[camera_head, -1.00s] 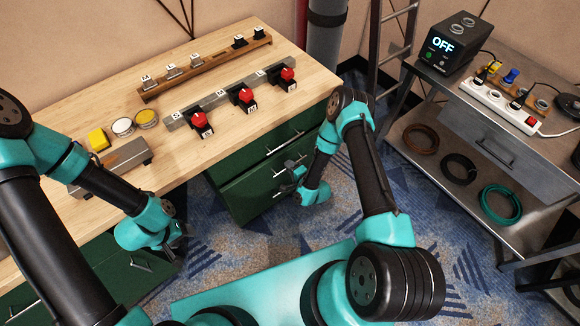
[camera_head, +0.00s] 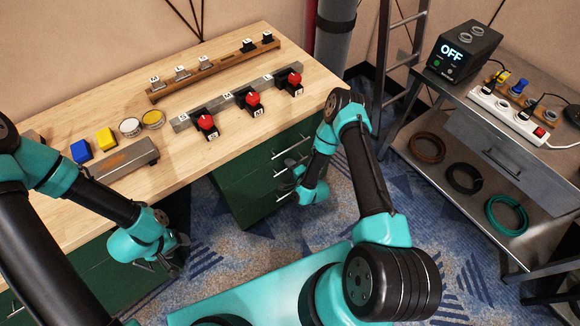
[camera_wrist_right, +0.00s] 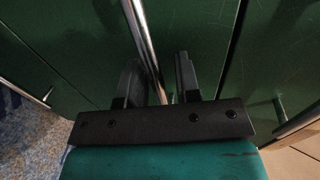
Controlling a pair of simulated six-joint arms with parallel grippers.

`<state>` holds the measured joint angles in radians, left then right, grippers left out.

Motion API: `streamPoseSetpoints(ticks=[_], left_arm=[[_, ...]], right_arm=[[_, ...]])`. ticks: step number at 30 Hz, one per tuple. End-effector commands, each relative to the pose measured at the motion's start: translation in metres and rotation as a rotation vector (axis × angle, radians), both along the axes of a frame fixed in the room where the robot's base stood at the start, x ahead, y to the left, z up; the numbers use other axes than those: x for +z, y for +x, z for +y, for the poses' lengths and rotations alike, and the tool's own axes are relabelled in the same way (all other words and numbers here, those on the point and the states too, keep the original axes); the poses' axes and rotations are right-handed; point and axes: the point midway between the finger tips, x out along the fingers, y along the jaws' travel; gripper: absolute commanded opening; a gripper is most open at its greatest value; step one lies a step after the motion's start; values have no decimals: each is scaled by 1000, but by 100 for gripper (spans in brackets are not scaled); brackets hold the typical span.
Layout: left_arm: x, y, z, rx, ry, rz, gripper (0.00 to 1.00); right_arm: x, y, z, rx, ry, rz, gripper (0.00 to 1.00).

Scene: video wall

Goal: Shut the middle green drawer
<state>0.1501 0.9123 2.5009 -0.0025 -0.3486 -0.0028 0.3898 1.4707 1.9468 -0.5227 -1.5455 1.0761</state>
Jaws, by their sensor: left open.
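The green drawer unit (camera_head: 238,194) stands under the right end of the wooden workbench. Its middle drawer (camera_head: 252,172) looks flush or nearly flush with the fronts above and below; a small gap cannot be ruled out. My right gripper (camera_head: 294,182) is at this drawer's front. In the right wrist view, the drawer's metal handle (camera_wrist_right: 143,35) runs between the two fingers of my right gripper (camera_wrist_right: 158,70), which stand apart with space beside the bar. My left gripper (camera_head: 178,258) is open and empty, low in front of the bench's left part.
The bench top (camera_head: 215,155) carries red rotary switches (camera_head: 253,101), coloured buttons (camera_head: 106,138) and a row of small switches (camera_head: 182,73). A metal cart (camera_head: 465,130) with a power strip and cable coils stands at the right. Carpet (camera_head: 215,240) is clear between my arms.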

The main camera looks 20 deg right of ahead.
Motion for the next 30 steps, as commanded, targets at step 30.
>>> streamPoseSetpoints(ticks=[30], left_arm=[[0, 0, 0, 0, 0, 0, 61]], right_arm=[[19, -99, -24, -4, 2, 6, 37]])
